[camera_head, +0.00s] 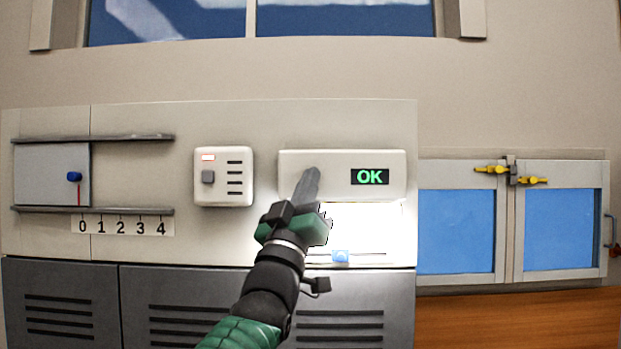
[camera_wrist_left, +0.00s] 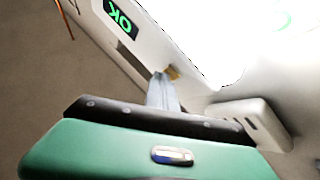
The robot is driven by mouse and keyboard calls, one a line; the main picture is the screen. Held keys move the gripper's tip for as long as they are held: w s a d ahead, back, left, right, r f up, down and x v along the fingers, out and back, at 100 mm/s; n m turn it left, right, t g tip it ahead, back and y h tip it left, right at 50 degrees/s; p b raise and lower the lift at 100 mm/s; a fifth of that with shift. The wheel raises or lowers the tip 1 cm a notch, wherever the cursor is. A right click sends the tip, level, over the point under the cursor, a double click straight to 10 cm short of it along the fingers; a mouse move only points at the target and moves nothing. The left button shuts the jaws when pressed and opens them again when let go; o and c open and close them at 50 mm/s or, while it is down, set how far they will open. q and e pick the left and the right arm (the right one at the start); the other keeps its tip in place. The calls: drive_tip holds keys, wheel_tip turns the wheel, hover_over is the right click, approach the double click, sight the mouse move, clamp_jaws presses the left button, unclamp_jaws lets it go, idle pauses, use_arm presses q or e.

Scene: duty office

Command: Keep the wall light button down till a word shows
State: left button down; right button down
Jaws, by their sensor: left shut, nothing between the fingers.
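The white wall light box (camera_head: 335,165) carries a small dark display (camera_head: 370,177) that reads "OK" in green. The same lit word shows in the left wrist view (camera_wrist_left: 122,19). My left gripper (camera_head: 311,172) is shut and empty, with its fingertips at the left part of the box, where the button is. The fingers cover most of the button, and I cannot see how far it is pressed. In the left wrist view the closed fingers (camera_wrist_left: 162,92) reach to the panel beside a small brownish part. My right gripper is in neither view.
A bright lit panel (camera_head: 372,222) glows below the box. A white switch box (camera_head: 224,177) with a grey button is to the left. A slider with a blue knob (camera_head: 74,176) sits above a 0-to-4 scale. Blue-paned cabinet doors (camera_head: 456,232) with yellow latches are at right.

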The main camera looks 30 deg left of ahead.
use_arm(q)
drive_tip(key=shift+s+d+f+b, duration=0.1)
drive_tip(key=shift+s+d+b, duration=0.15)
drive_tip(key=shift+s+b, duration=0.55)
drive_tip(key=s+d+b, duration=0.2)
drive_tip(key=s+b, duration=0.1)
drive_tip(key=s, duration=0.1)
drive_tip(key=shift+s+d, duration=0.1)
drive_tip(key=shift+d, duration=0.3)
